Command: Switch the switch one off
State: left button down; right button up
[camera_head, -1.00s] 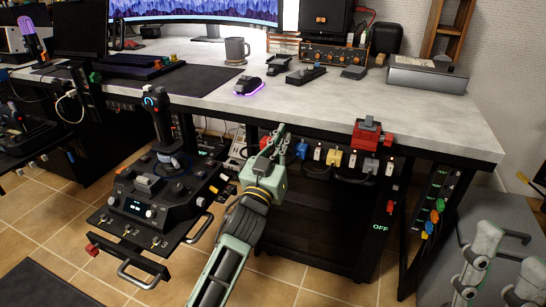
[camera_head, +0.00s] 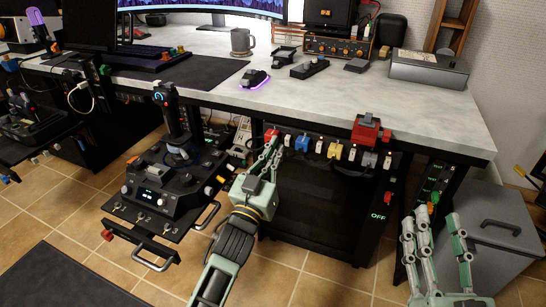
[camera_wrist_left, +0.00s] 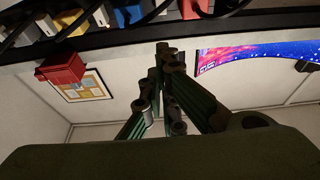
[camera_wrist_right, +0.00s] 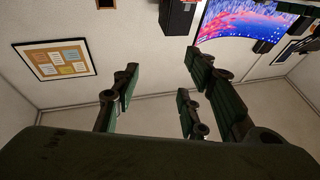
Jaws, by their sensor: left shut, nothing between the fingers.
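A row of toggle switches, with white levers between coloured blocks, runs under the desk's front edge: a red block (camera_head: 269,134), a blue block (camera_head: 302,143), a yellow block (camera_head: 335,151) and a grey block (camera_head: 369,158). I cannot tell which one is switch one, nor read the lever positions. My left gripper (camera_head: 274,142) is shut and empty, its fingertips at the left end of the row, close to the red block; contact is unclear. The left wrist view also shows its closed fingers (camera_wrist_left: 162,50). My right gripper (camera_head: 434,216) is open and empty, below the desk's right corner.
A lit green OFF label (camera_head: 378,216) is on the right panel under the desk. A red device (camera_head: 366,130) sits on the desk's front edge. A joystick console (camera_head: 165,180) stands left of my left arm. A grey cabinet (camera_head: 500,225) stands behind my right gripper.

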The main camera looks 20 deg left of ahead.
pick_arm(q)
jog(key=shift+v, duration=0.9)
pick_arm(e)
jog(key=shift+w+f+g+h, duration=0.15)
jog(key=shift+f+g+h, duration=0.15)
jog(key=shift+f, duration=0.25)
pick_arm(q)
jog(key=shift+f, duration=0.15)
